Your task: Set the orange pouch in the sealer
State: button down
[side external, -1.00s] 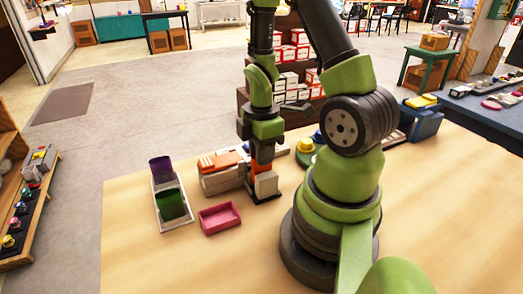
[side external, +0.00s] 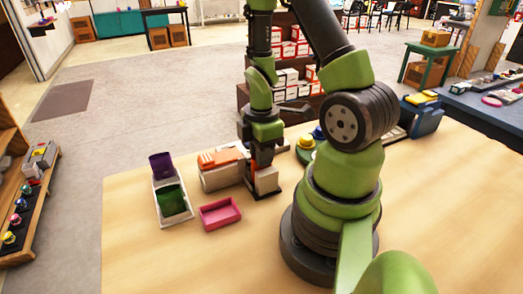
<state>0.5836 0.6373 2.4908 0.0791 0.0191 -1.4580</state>
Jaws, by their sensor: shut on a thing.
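My gripper (side external: 260,168) points down near the middle of the table and is shut on the orange pouch (side external: 253,174). Only a narrow strip of the pouch shows; the rest is hidden by the gripper and a pale block. The pale block (side external: 266,181) stands on a dark base just in front of the pouch and seems to be part of the sealer. Whether the pouch touches it or sits inside a slot, I cannot tell. A white holder (side external: 161,209) to the left carries a purple pouch (side external: 161,165) and a green pouch (side external: 171,201).
A pale box with an orange top (side external: 220,159) is just left of my gripper. An empty pink tray (side external: 219,213) lies in front of it. A yellow-topped item (side external: 306,143) and a blue device (side external: 421,115) stand to the right. The table's front left is clear.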

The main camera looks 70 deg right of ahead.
jog(key=shift+f, duration=0.3)
dwell(0.5)
dwell(0.3)
jog(key=c, duration=0.5)
grip_release()
jog(key=shift+r, duration=0.1)
jog(key=shift+r, duration=3.65)
jog(key=shift+r, duration=0.1)
